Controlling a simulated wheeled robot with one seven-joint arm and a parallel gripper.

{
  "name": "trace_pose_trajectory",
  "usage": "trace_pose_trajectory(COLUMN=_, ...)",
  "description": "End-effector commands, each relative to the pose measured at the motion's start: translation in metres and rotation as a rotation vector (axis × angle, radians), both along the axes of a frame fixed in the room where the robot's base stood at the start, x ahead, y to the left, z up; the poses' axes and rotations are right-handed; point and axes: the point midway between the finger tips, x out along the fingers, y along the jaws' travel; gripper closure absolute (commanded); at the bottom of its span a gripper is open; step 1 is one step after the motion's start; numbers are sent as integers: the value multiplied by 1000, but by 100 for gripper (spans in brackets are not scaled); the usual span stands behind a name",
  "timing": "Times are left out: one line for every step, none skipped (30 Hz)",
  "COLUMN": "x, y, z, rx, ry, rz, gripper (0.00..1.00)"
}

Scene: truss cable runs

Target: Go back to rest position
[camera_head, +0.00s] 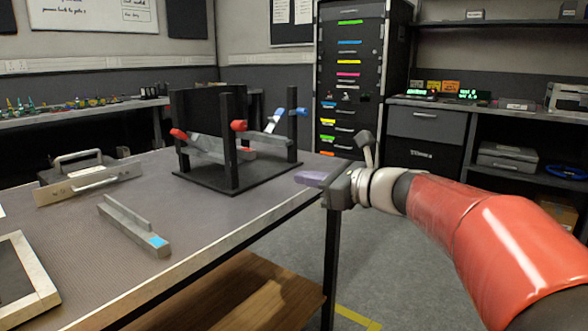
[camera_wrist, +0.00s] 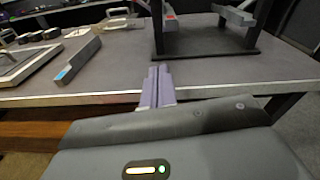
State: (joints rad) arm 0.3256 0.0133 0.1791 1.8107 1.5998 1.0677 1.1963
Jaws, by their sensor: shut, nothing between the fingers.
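My gripper (camera_head: 310,178) is at the right edge of the table in the head view, with my red arm reaching in from the right. Its purple fingers (camera_wrist: 158,86) lie together in the wrist view, with nothing between them. The fingertips point toward the black rack (camera_head: 240,180) on the table and stop short of its base. The rack holds grey bars with red and blue ends.
A grey bar with a blue patch (camera_head: 135,226) lies loose on the table (camera_head: 210,222). A metal piece with a handle (camera_head: 90,185) and a framed tray (camera_head: 42,290) are at the left. A dark cabinet (camera_head: 350,80) and shelves stand behind. Floor right of the table is clear.

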Motion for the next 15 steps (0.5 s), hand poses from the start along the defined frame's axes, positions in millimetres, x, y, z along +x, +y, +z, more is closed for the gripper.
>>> trace_pose_trajectory(x=-19, y=9, z=-5, rx=-111, ry=-38, rz=26, gripper=100)
trace_pose_trajectory(x=-31, y=13, z=-12, rx=-199, ry=-68, rz=50, gripper=100)
trace_pose_trajectory(x=-50, y=17, z=-23, rx=-328, ry=-114, rz=86, gripper=100)
trace_pose_trajectory(x=-66, y=20, z=-33, rx=-433, ry=-152, rz=119, gripper=100)
trace_pose_trajectory(x=-82, y=20, z=-43, rx=-540, ry=-194, rz=156, gripper=100)
trace_pose_trajectory(x=-103, y=18, z=-57, rx=-684, ry=-250, rz=213, gripper=100)
trace_pose_trajectory(x=-119, y=15, z=-67, rx=-791, ry=-293, rz=258, gripper=100)
trace_pose_trajectory(x=-135, y=11, z=-77, rx=-894, ry=-338, rz=308, gripper=100)
trace_pose_trajectory(x=-155, y=4, z=-90, rx=-1029, ry=-397, rz=378, gripper=100)
trace_pose_trajectory(x=-170, y=-3, z=-99, rx=-1129, ry=-442, rz=435, gripper=100)
trace_pose_trajectory(x=-184, y=-10, z=-107, rx=-1224, ry=-488, rz=495, gripper=100)
trace_pose_trajectory(x=-202, y=-21, z=-118, rx=-1348, ry=-547, rz=578, gripper=100)
trace_pose_trajectory(x=-214, y=-30, z=-126, rx=-1435, ry=-590, rz=643, gripper=100)
trace_pose_trajectory(x=-226, y=-38, z=-133, rx=-1515, ry=-632, rz=708, gripper=100)
trace_pose_trajectory(x=-239, y=-50, z=-140, rx=-1614, ry=-685, rz=792, gripper=100)
